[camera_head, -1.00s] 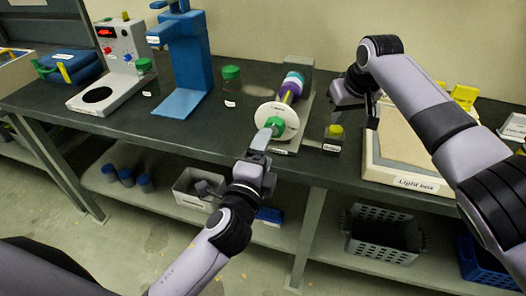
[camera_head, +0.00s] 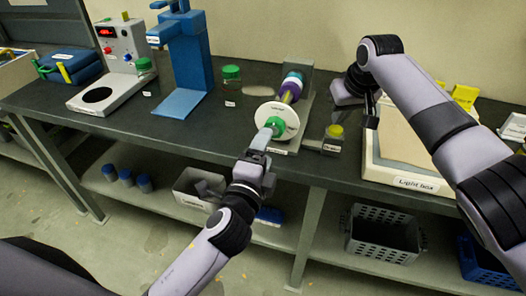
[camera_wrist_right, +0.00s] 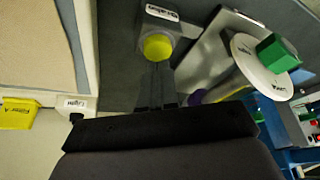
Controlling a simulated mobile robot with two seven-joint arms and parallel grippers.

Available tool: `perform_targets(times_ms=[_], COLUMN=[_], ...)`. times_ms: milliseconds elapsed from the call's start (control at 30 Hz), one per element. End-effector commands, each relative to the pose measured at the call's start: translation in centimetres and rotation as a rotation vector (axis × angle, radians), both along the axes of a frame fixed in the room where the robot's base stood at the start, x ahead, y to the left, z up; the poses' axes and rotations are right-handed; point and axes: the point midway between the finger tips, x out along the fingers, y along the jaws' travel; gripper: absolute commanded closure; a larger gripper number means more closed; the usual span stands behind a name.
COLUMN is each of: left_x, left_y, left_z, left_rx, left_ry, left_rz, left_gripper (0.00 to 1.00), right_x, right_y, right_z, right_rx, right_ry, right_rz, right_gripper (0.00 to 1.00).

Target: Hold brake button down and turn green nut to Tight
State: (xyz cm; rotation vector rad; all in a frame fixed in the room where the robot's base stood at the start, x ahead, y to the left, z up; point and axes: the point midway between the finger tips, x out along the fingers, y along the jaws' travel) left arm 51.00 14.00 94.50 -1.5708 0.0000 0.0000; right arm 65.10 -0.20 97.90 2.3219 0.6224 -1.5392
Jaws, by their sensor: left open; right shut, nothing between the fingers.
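The green nut (camera_head: 278,124) sits at the centre of a white labelled disc (camera_head: 290,114) on the front of the screw expeller. It also shows in the right wrist view (camera_wrist_right: 277,54). My left gripper (camera_head: 270,131) is open at the nut, its fingers partly covering it; contact is unclear. The yellow brake button (camera_head: 335,131) stands on a small grey labelled box right of the disc. In the right wrist view the button (camera_wrist_right: 157,47) lies just past the fingertips of my right gripper (camera_wrist_right: 157,68). That gripper is shut and empty, and I cannot tell whether it touches the button.
A light box (camera_head: 410,183) stands right of the brake button, under my right arm. A green-capped jar (camera_head: 231,76) and a blue press stand (camera_head: 187,65) are at the left. Crates are on the shelf below.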

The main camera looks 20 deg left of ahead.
Motion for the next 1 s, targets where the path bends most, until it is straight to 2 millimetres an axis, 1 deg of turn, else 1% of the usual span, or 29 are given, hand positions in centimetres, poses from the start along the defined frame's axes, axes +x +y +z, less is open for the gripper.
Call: perform_targets(times_ms=[567, 1000], left_x=[0.00, 0.00], left_y=[0.00, 0.00], left_z=[0.00, 0.00], left_rx=[0.000, 0.000], left_ry=[0.000, 0.000], left_rz=[0.000, 0.000], left_gripper=[0.28, 0.28], right_x=[0.00, 0.00], right_y=[-0.01, 0.00], right_z=[-0.06, -0.91], right_rx=[0.000, 0.000], right_ry=[0.000, 0.000], right_rz=[0.000, -0.001], right_gripper=[1.00, 1.00])
